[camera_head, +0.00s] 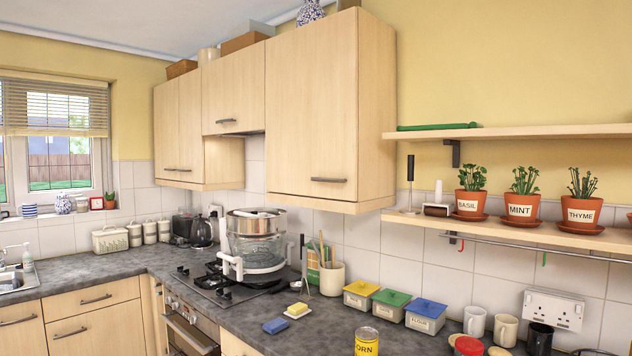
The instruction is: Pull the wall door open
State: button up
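Pale wood wall cabinets hang on the wall, and their doors look shut. The nearest and largest wall door (312,110) is at centre, with a dark bar handle (328,180) low on it. To its left is a shorter wall door (232,92) with a bar handle (226,121) at its bottom edge. Farther left is a wall cabinet with two narrow doors (177,125) and handles low down. I cannot tell from the picture which door the task means. My gripper is not in view.
A halogen oven with a glass bowl (258,255) stands on the hob below the cabinets. Lidded tins (390,302), sponges (297,310) and a utensil pot (332,280) are on the grey worktop. Right of the large cabinet, a wooden shelf (545,240) holds potted herbs.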

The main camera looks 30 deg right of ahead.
aim_at(311, 109)
jog(key=i, duration=2)
jog(key=u, duration=0.2)
